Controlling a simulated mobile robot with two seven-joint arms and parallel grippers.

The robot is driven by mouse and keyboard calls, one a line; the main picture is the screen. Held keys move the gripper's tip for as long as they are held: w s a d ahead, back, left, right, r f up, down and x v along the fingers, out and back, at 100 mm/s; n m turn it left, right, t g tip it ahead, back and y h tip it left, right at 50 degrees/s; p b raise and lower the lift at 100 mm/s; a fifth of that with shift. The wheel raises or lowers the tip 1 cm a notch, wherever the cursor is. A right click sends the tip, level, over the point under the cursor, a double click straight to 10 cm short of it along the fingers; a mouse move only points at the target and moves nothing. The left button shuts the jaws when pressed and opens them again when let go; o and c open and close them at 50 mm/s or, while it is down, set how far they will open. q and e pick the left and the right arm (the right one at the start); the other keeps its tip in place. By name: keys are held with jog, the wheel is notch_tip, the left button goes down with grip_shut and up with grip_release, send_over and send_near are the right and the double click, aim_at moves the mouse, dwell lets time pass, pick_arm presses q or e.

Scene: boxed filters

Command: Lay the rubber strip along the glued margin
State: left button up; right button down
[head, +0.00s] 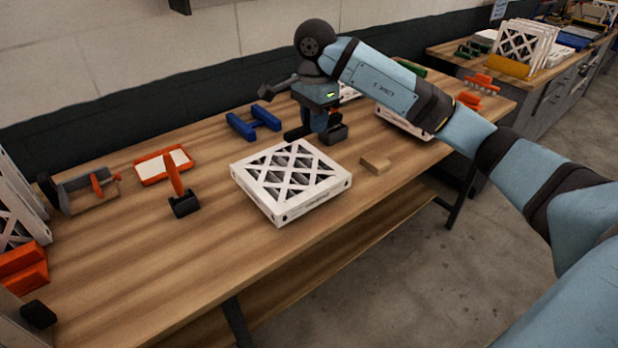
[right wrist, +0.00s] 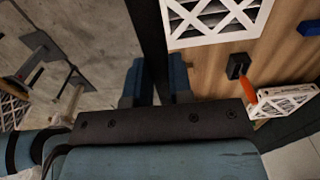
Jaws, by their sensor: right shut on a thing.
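A white-framed filter (head: 283,209) with a crisscross face lies flat on the workbench. Its frame also shows in the right wrist view (right wrist: 217,39). I cannot make out glue on its margin. My right gripper (head: 318,128) is just behind the filter's far edge, pointing down. In the right wrist view its blue fingers (right wrist: 156,88) are shut on a long dark strip (right wrist: 149,40), which runs up out of the picture beside the filter's frame. In the head view the strip is hard to tell from the gripper and nearby dark parts. My left gripper is not in view.
The bench front (head: 180,280) is clear.

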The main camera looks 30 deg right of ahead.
jog(key=p, duration=0.1)
send_over(314, 190)
notch_tip(314, 190, down, 13)
jog(key=shift+a+r, duration=0.1)
notch_tip(314, 190, down, 4)
jog(key=shift+r+p, duration=0.1)
jog(key=shift+p, duration=0.4)
jog(key=shift+f, duration=0.35)
jog(key=shift+f, duration=0.2)
jog(key=c, duration=1)
grip_release()
jog(key=shift+r, duration=0.1)
